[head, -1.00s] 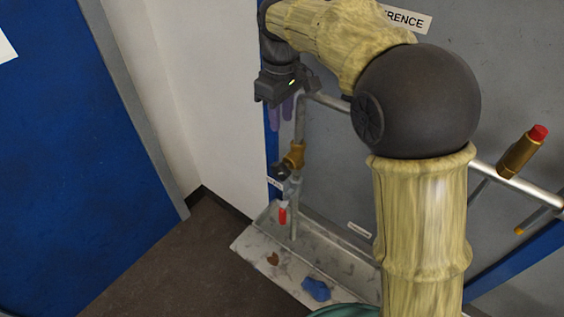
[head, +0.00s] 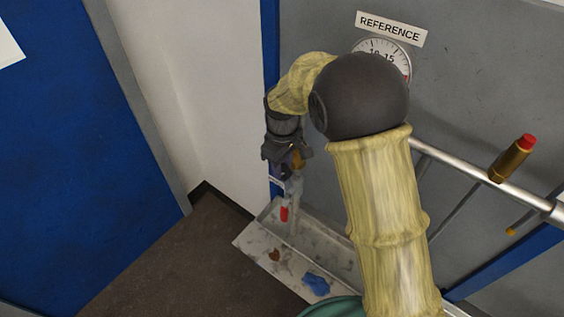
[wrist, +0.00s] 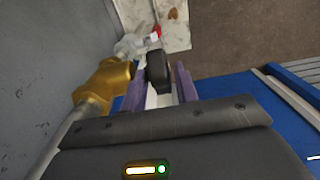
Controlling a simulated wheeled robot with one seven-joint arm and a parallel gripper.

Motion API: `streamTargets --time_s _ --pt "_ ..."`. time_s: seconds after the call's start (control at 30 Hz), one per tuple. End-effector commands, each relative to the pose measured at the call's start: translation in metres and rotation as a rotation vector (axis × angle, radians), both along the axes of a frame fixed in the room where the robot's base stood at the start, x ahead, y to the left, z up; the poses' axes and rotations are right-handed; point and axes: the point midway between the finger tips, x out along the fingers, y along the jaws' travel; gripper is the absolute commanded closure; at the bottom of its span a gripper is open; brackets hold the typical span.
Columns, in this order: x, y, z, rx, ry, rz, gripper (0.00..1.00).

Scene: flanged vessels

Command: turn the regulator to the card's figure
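The regulator shows in the wrist view as a brass body (wrist: 103,79) on a grey pipe, with a black knob (wrist: 157,72) on its right. My gripper (wrist: 158,82) has its two purple fingers apart, one on each side of the knob; I cannot tell whether they touch it. In the head view my gripper (head: 281,172) points down in front of the regulator and hides most of it. The dial gauge (head: 388,47) under the REFERENCE sign (head: 391,28) is partly covered by my arm. No card's figure is readable.
A red-handled valve (head: 284,214) sits below the regulator, above a stained tray (head: 262,232) holding a blue cloth-like piece (head: 317,284). A pipe with a red-capped brass fitting (head: 512,158) runs right. A white sheet (head: 9,48) hangs on the blue panel at left.

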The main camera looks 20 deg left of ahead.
Motion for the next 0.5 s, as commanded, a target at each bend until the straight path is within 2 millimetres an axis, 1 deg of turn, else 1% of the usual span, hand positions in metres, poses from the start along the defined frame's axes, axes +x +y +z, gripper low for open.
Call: streamTargets --time_s 0.27,0.33,0.43,0.5 --pt "0.0001 -0.0003 -0.0027 0.000 0.000 0.000 0.70" --pt "0.0001 -0.0003 -0.0026 0.000 0.000 0.000 0.80" --pt "0.0002 -0.0004 -0.0025 0.000 0.000 0.000 0.99" --pt "0.0003 -0.0003 -0.0024 0.000 0.000 0.000 1.00"
